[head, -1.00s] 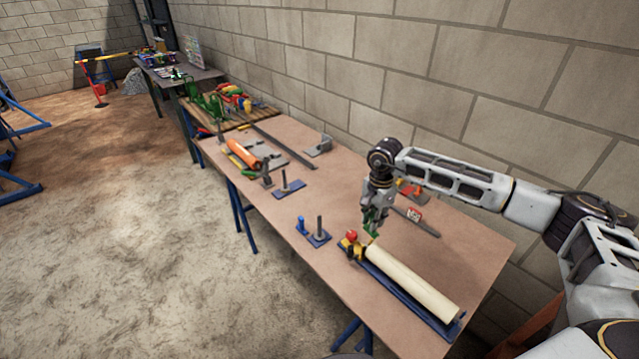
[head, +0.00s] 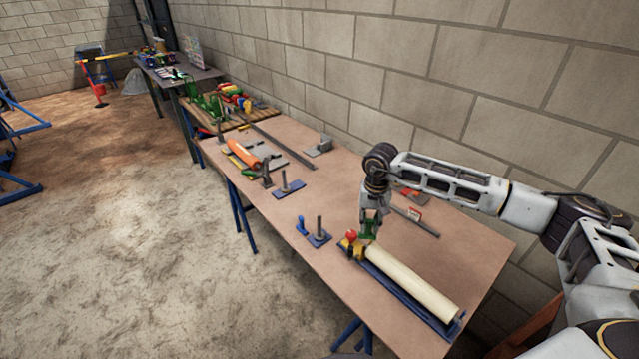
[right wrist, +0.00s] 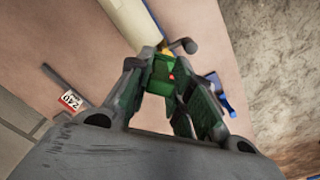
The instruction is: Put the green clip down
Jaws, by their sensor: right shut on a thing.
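The green clip (right wrist: 164,76) shows between the fingertips of my right gripper (right wrist: 166,82) in the right wrist view. My right gripper (head: 370,228) is shut on the clip and points down over the table, just behind the yellow and red end piece (head: 352,242) of the roller stand. In the head view the clip is small and partly merged with the green finger pads. Whether it touches the table or the yellow piece below I cannot tell. My left gripper is not in view.
A cream roller (head: 410,280) lies on a blue base at the table's near end. A post on a blue plate (head: 318,236) stands to its left. A flat bar with a red and white label (head: 414,214) lies behind the gripper. The brown table (head: 340,200) has bare room mid-length.

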